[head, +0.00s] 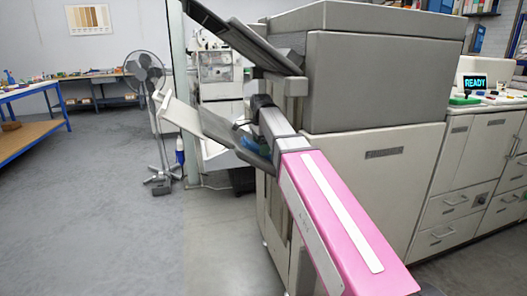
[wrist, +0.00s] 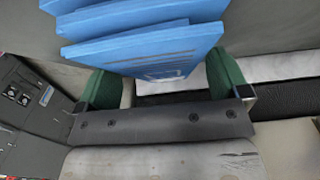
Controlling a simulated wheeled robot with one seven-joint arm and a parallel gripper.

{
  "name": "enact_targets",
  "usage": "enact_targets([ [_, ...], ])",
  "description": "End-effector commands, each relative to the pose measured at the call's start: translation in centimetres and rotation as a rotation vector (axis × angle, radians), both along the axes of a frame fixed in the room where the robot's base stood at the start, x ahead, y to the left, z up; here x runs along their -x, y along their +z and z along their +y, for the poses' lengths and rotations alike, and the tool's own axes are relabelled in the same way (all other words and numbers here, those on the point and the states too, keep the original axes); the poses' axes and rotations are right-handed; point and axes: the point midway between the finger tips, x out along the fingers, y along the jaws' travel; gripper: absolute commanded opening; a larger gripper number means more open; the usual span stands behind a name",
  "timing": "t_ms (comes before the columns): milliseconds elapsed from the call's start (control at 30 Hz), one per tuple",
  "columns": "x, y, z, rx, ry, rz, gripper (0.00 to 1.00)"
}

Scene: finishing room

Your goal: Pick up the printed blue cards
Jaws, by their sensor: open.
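The printed blue cards (wrist: 150,45) lie as an uneven, fanned stack at the top of the wrist view. The nearest card carries printed lines and a pale outlined box. My gripper (wrist: 161,68) is open, with one green finger on each side of the stack's near end. I cannot tell whether either finger touches the cards. In the head view a small patch of the blue cards (head: 252,143) shows on the dark output tray (head: 222,131) of the large grey printing machine (head: 375,90). My arm hides the fingers there.
A raised dark panel (head: 245,38) juts from the machine above the tray. A white sloping tray (head: 180,115) sticks out to the left. A standing fan (head: 153,110) and a blue-framed workbench (head: 35,92) stand further left, with open floor between.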

Motion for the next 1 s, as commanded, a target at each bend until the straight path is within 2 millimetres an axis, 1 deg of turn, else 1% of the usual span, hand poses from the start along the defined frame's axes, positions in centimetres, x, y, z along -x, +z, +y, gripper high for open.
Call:
enact_targets([
  [67,0.0,0.0,0.0,0.0,0.0,0.0,0.94],
  [167,-0.1,0.0,0.0,0.0,0.0,0.0,0.64],
  [200,-0.1,0.0,0.0,0.0,0.0,0.0,0.51],
  [267,-0.1,0.0,0.0,0.0,0.0,0.0,0.33],
  [567,-0.1,0.1,0.0,0.0,0.001,0.0,0.33],
  [733,-0.1,0.8,0.0,0.0,0.001,-0.001,0.34],
  [867,-0.2,2.2,0.0,-0.001,0.001,-0.002,0.34],
  [967,-0.2,3.9,0.0,-0.001,0.001,-0.003,0.34],
  [1000,0.3,4.6,0.0,-0.001,0.001,-0.003,0.34],
])
